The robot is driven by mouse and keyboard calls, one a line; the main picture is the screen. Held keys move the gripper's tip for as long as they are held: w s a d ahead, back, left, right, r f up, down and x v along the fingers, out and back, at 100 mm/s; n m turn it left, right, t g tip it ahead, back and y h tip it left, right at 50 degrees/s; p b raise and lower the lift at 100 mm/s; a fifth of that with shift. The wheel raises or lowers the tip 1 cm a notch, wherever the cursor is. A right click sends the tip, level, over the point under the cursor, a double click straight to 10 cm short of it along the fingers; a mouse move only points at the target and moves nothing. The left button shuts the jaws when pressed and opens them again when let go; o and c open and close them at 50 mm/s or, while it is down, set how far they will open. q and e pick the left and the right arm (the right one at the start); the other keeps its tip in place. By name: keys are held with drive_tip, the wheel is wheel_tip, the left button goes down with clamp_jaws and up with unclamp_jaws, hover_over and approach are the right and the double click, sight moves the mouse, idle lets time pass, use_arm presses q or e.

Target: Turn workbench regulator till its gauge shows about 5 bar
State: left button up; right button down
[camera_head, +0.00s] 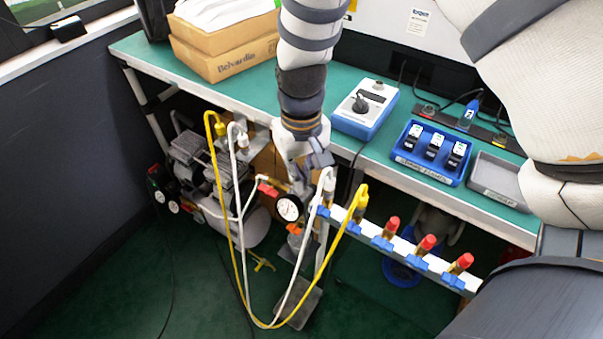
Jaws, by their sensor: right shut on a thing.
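The regulator's round gauge (289,208) has a white face and dark rim. It hangs in front of the workbench edge, left of the blue-clipped rail. The needle is too small to read. My right gripper (301,183) reaches down from above, just over the gauge. It is shut on the regulator's knob, which the fingers mostly hide. An orange part (294,229) shows just below the gauge. My left gripper is not in view.
A rail (398,246) with several red-tipped fittings lies to the right. A compressor (205,170) stands under the green workbench (148,48). Blue bins (433,170) and a blue-white device (363,120) sit on top.

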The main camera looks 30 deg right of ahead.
drive_tip(key=shift+r+m, duration=0.25)
drive_tip(key=shift+m, duration=0.15)
drive_tip(key=shift+f, duration=0.2)
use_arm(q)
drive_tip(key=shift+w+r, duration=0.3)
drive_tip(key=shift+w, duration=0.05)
use_arm(e)
drive_tip(key=c, duration=1.7)
unclamp_jaws()
wheel_tip(320, 180, up, 12)
drive_tip(key=shift+f, duration=0.1)
